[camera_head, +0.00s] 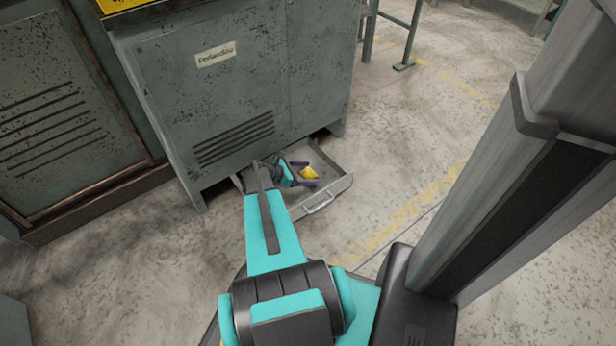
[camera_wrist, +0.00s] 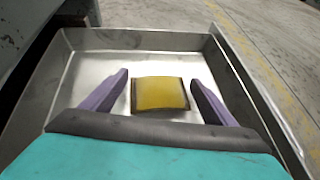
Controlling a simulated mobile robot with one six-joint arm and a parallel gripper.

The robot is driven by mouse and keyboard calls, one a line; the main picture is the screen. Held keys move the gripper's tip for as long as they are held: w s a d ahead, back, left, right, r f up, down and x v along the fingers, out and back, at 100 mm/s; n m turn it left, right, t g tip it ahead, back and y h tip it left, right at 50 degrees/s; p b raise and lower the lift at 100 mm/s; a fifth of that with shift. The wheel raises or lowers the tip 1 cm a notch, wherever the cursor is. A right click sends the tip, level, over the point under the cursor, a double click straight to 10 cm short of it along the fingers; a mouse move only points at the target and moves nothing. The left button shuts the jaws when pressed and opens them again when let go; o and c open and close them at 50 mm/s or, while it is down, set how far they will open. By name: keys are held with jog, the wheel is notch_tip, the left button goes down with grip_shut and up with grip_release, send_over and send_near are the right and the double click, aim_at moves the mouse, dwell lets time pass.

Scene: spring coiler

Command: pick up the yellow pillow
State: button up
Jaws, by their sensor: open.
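The yellow pillow (camera_wrist: 160,93) has dark edges and lies in an open metal drawer (camera_wrist: 140,40). In the wrist view it sits between the two purple fingers of my gripper (camera_wrist: 158,88), with a gap on each side. My gripper is open and holds nothing. In the head view the pillow (camera_head: 309,173) shows as a small yellow patch beside my gripper (camera_head: 304,175), partly hidden by it. The drawer (camera_head: 335,188) sticks out low from the front of the grey cabinet.
The grey cabinet (camera_head: 250,85) stands behind and above the drawer, close to my arm. The drawer walls rise around the gripper. A green metal stand (camera_head: 408,40) is at the top. The concrete floor (camera_head: 400,130) to the right of the drawer is clear.

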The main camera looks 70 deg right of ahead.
aim_at(308, 172)
dwell(0.3)
jog(key=c, duration=1.1)
jog(key=shift+c, duration=0.2)
jog(key=shift+r, duration=0.1)
notch_tip(308, 172, up, 10)
jog(key=p, duration=0.4)
